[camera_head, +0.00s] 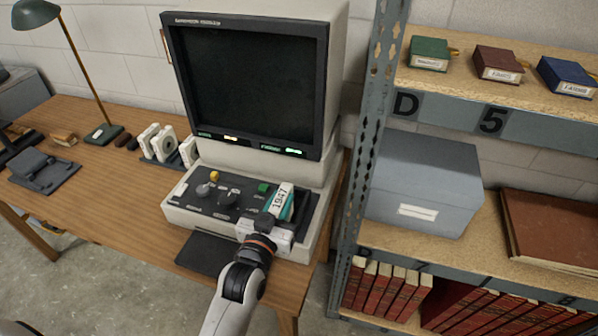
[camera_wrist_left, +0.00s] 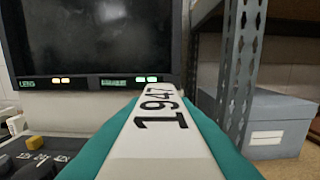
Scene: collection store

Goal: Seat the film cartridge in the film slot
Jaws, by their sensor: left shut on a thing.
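The film cartridge (camera_head: 281,200) is teal with a white label reading 1947. My left gripper (camera_head: 272,222) is shut on its near end and holds it over the right part of the reader's control panel (camera_head: 222,203). In the left wrist view the cartridge (camera_wrist_left: 158,130) fills the lower middle, pointing away toward the reader. The film slot cannot be made out clearly; the cartridge and gripper cover that part of the panel. I cannot tell whether the cartridge touches the panel. My right gripper is not in view.
The reader's dark screen (camera_head: 250,75) stands just behind the panel. A metal shelf post (camera_head: 365,130) rises close on the right, beside a grey box (camera_head: 422,185). A lamp (camera_head: 105,132) is farther left.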

